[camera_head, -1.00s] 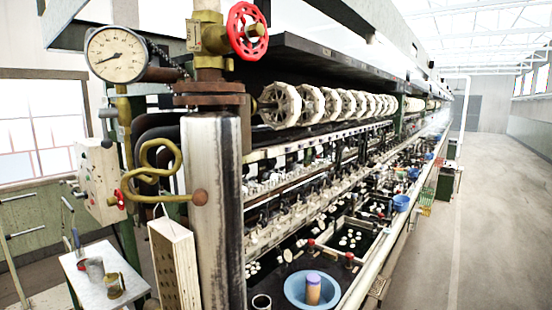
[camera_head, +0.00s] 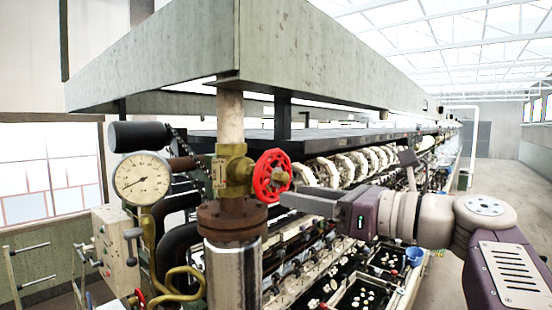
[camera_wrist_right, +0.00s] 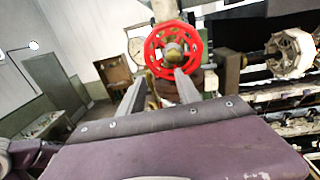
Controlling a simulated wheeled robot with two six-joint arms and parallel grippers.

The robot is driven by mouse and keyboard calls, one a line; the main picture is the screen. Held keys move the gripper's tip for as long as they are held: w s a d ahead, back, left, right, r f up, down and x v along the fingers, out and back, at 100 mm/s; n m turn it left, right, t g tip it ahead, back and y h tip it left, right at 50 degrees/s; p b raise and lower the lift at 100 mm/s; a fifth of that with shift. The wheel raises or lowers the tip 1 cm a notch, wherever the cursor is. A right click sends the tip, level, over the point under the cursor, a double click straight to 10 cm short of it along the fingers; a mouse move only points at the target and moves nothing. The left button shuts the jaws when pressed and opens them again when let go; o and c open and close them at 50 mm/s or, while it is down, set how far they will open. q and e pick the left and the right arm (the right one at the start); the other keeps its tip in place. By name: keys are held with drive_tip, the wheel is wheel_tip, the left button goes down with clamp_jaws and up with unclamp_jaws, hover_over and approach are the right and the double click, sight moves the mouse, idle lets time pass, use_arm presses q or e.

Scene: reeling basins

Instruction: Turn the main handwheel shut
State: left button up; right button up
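The main handwheel (camera_head: 271,176) is a red spoked wheel on a brass valve (camera_head: 231,172), above a rusty flange on a thick pipe. It also shows in the right wrist view, upper middle (camera_wrist_right: 174,50). My right gripper (camera_head: 284,198) comes in from the right in the head view, its fingers level with the wheel's lower right rim. In the right wrist view the two fingers of my right gripper (camera_wrist_right: 163,75) are apart, with the wheel beyond their tips and nothing clearly held. I cannot tell whether a finger touches the rim. My left gripper is not in view.
A round pressure gauge (camera_head: 142,178) sits left of the valve. A pale control box (camera_head: 117,250) is below it. A large grey beam (camera_head: 330,50) runs overhead. White reels (camera_head: 350,163) line the machine behind my right gripper. The aisle at right is open.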

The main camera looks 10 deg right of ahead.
sight(286, 179)
drive_tip(key=shift+m+t+h, duration=0.4)
drive_tip(key=shift+h, duration=0.1)
drive_tip(key=w, duration=0.1)
drive_tip(key=w+a+r, duration=0.1)
drive_tip(key=w, duration=0.1)
drive_tip(key=w+r+p, duration=0.1)
drive_tip(key=w, duration=0.1)
drive_tip(key=shift+w+a, duration=0.2)
drive_tip(key=shift+a, duration=0.05)
drive_tip(key=shift+s+d, duration=0.15)
drive_tip(key=shift+d, duration=0.15)
drive_tip(key=shift+c, duration=0.7)
clamp_jaws()
drive_tip(key=m, duration=0.3)
drive_tip(key=shift+m, duration=0.3)
drive_tip(key=m, duration=0.4)
drive_tip(key=shift+o, duration=0.7)
unclamp_jaws()
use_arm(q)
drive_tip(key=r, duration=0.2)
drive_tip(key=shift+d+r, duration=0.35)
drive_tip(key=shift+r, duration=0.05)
use_arm(e)
drive_tip(key=shift+a, duration=0.15)
